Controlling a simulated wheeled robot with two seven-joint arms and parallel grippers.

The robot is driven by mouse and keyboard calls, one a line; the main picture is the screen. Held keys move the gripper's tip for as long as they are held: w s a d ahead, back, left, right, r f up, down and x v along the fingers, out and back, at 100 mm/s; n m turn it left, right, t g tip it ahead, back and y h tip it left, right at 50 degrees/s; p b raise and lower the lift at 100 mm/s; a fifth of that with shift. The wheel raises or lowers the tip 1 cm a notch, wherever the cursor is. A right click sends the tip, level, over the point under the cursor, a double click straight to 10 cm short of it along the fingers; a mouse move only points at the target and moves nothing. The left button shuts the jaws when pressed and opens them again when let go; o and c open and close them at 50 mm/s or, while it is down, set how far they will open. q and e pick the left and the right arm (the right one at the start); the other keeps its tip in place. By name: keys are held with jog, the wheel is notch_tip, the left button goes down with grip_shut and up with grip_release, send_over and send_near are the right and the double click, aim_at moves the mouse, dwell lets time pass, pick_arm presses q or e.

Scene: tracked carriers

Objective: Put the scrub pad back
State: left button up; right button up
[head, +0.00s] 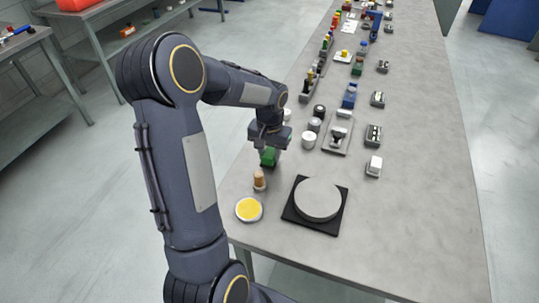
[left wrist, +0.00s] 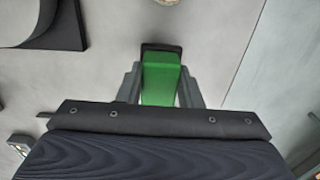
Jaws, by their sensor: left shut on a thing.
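The scrub pad appears to be the green block (head: 268,157) under my left gripper (head: 268,146), near the left edge of the long grey table. My left gripper is shut on it. In the left wrist view the green block (left wrist: 160,78) sits between the two fingers (left wrist: 160,88), with a dark part at its far end. Whether it touches the table is hard to tell. My right gripper is not in view.
A wooden-topped piece (head: 259,179) and a yellow-filled round dish (head: 249,210) stand close in front. A grey disc (head: 318,197) lies on a black square base (head: 326,228). Several jars and small carriers line the table behind. The right front of the table is clear.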

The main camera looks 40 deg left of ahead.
pick_arm(q)
jog(key=shift+f, duration=0.5)
jog(key=shift+f, duration=0.1)
jog(key=o, duration=0.9)
jog(key=shift+f, duration=0.1)
